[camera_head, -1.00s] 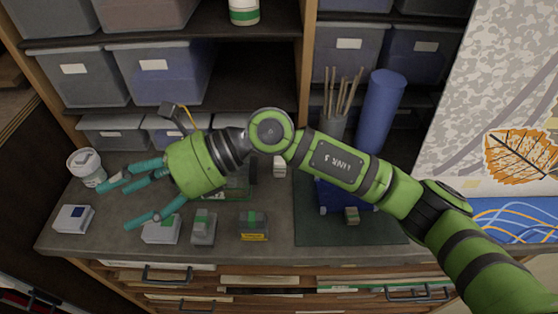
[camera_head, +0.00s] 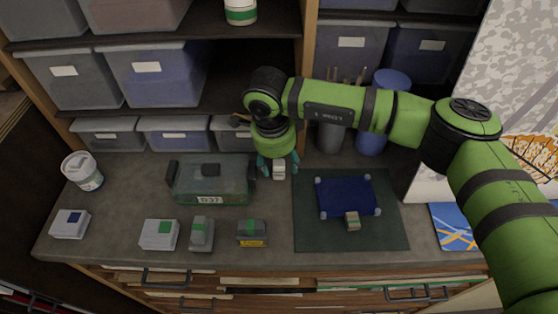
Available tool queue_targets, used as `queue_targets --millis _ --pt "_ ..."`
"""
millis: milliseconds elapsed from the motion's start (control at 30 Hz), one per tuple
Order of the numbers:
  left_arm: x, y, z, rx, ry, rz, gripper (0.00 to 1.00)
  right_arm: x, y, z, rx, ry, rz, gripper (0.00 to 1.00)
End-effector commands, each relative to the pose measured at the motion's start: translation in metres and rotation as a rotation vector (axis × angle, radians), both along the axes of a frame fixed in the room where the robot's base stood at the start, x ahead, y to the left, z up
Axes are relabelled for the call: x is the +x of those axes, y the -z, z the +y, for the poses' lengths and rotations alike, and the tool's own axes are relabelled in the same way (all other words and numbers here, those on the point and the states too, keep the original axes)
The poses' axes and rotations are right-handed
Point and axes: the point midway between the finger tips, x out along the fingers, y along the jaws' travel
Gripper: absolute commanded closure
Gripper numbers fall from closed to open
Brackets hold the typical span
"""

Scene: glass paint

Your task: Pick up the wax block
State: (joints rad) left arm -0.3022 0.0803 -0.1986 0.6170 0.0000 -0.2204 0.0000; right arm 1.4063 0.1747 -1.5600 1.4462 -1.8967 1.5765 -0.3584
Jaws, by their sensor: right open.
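A small white block (camera_head: 279,170), which looks like the wax block, stands on the grey counter between the lidded box and the dark green mat. My right gripper (camera_head: 278,166) points down over it from behind. Its teal fingers are open, one on each side of the block. I cannot tell whether they touch it. The gripper's palm is just above the block, and the far side of the block is hidden. My left gripper is not in view.
A translucent green lidded box (camera_head: 226,188) stands to the left. A blue tray (camera_head: 340,196) lies on the green mat (camera_head: 310,238), with a small block (camera_head: 352,220) at its front edge. Several small boxes line the counter's front. A white tub (camera_head: 82,172) stands far left.

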Motion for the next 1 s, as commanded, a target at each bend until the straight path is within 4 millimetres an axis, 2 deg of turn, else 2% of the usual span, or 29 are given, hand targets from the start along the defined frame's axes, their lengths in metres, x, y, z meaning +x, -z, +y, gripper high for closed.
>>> queue_targets --millis 33,133,367,400,467,500,533,1000 --pt "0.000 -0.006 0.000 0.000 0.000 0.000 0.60 0.000 0.004 0.000 0.000 0.001 0.004 0.41" --pt "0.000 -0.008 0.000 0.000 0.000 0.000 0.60 0.001 0.012 -0.001 0.001 0.001 0.002 0.41" --pt "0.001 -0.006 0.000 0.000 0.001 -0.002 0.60 0.002 0.015 -0.001 0.002 0.000 0.000 0.41" --pt "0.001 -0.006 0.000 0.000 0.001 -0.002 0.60 0.002 0.015 -0.001 0.002 0.000 0.000 0.57" --pt "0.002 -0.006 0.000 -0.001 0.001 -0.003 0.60 0.002 0.015 -0.001 0.002 0.000 0.000 0.81" --pt "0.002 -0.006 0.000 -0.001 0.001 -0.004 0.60 0.002 0.015 -0.001 0.002 0.000 0.000 0.97" --pt "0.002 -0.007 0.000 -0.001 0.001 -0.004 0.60 0.002 0.015 -0.001 0.002 0.000 0.001 1.00" --pt "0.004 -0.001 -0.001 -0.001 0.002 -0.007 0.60 0.002 0.009 -0.001 0.002 0.000 -0.002 1.00"
